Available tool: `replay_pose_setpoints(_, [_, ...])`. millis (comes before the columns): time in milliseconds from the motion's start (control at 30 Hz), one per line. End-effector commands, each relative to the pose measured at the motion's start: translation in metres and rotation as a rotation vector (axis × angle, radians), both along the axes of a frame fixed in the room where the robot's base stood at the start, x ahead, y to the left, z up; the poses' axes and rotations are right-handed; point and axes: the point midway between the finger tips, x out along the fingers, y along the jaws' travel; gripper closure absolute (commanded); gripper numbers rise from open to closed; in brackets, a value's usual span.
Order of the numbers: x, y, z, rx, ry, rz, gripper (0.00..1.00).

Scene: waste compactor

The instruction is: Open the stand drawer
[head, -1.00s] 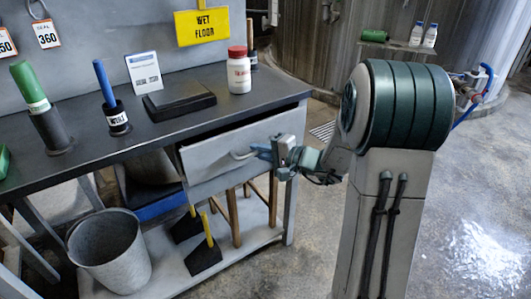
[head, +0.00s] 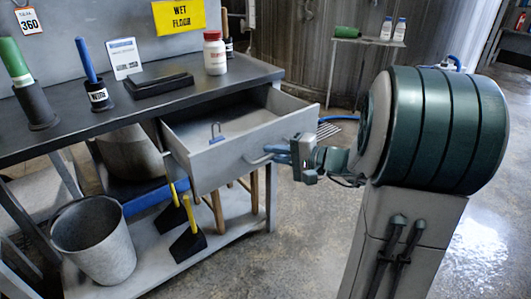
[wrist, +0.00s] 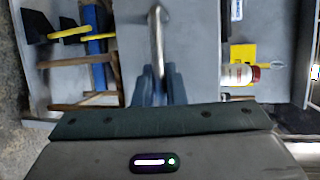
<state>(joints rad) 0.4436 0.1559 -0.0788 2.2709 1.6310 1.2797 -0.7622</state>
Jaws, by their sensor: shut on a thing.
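The stand drawer (head: 228,160) is a grey metal drawer under the dark worktop. It is pulled well out, and its inside shows from above with a small hooked item (head: 216,132) in it. Its curved metal handle (head: 258,159) is on the front face; in the wrist view the handle (wrist: 156,35) runs down between the fingers. My gripper (head: 272,151) has its blue-grey fingers shut on the handle, at the right part of the drawer front. The gripper also shows in the wrist view (wrist: 158,82). The fingers hide part of the handle.
The worktop (head: 60,128) bears a white bottle with a red cap (head: 214,54), a black tray (head: 158,85) and tools in holders. Open floor (head: 310,240) lies to the right.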

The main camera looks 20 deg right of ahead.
Motion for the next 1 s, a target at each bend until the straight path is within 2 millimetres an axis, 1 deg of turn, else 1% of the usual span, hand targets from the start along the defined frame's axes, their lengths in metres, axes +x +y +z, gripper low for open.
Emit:
replay_pose_setpoints(100, [-0.009,-0.004,-0.001,0.001,-0.001,0.001,1.00])
replay_pose_setpoints(300, [-0.017,-0.007,0.000,0.001,0.001,0.003,1.00])
replay_pose_setpoints(733, [-0.018,-0.008,0.000,0.001,0.000,0.003,1.00])
replay_pose_setpoints(767, [-0.018,-0.008,0.000,0.001,0.000,0.003,0.81])
replay_pose_setpoints(800, [-0.018,-0.008,0.000,0.001,0.000,0.003,0.70])
replay_pose_setpoints(833, [-0.018,-0.007,0.000,0.001,0.000,0.004,0.68])
replay_pose_setpoints(1000, [-0.018,-0.007,0.000,0.001,0.000,0.004,0.68])
